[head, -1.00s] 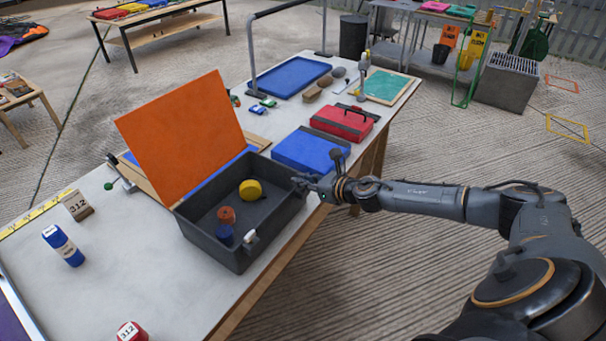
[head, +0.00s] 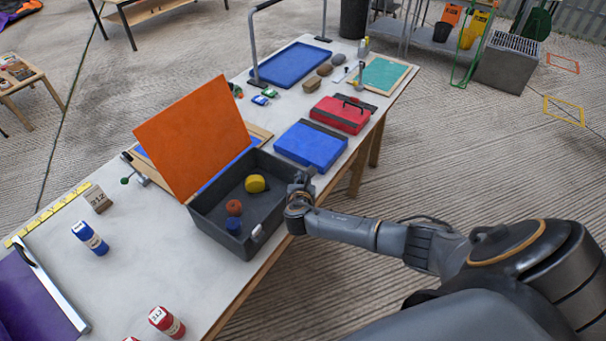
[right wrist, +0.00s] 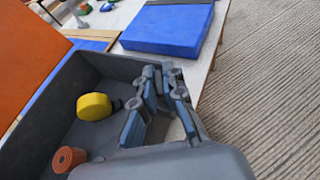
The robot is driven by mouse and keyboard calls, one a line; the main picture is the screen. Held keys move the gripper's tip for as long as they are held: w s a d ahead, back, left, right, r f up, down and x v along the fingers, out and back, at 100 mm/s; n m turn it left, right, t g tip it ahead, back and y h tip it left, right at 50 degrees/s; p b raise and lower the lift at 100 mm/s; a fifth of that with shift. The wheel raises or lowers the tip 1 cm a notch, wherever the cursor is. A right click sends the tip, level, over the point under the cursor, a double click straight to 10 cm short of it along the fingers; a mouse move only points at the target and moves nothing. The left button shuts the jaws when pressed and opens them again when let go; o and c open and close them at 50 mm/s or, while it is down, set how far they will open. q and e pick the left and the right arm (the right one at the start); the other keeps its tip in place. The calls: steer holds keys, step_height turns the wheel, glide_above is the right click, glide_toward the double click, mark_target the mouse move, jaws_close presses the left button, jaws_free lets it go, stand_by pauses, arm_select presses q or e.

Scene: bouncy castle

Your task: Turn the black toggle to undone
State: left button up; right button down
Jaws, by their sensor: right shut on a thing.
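A dark grey case (head: 215,229) stands on the table with its orange lid (head: 193,140) raised. A pale latch (head: 257,233) sits on its front wall. My right gripper (head: 300,180) is at the far end of that wall, shut on a small part there. In the right wrist view my right gripper's fingers (right wrist: 160,85) are at the case's rim. The black toggle itself is not clearly visible; the fingers cover that spot. My left gripper is out of view.
A closed blue case (head: 309,147) and a red case (head: 341,115) stand just beyond.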

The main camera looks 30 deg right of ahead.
steer(key=m+g+h+b, duration=0.1)
steer(key=m+g+h, duration=0.2)
steer(key=shift+w+f+m, duration=0.1)
steer(key=shift+m, duration=0.2)
steer(key=shift+m+g+h+b, duration=0.8)
steer(key=shift+m+g, duration=0.3)
steer(key=shift+m, duration=0.1)
steer(key=shift+g, duration=0.3)
steer(key=shift+d, duration=0.1)
steer(key=c, duration=1.4)
jaws_free()
steer(key=shift+m, duration=0.3)
steer(key=v, duration=1.2)
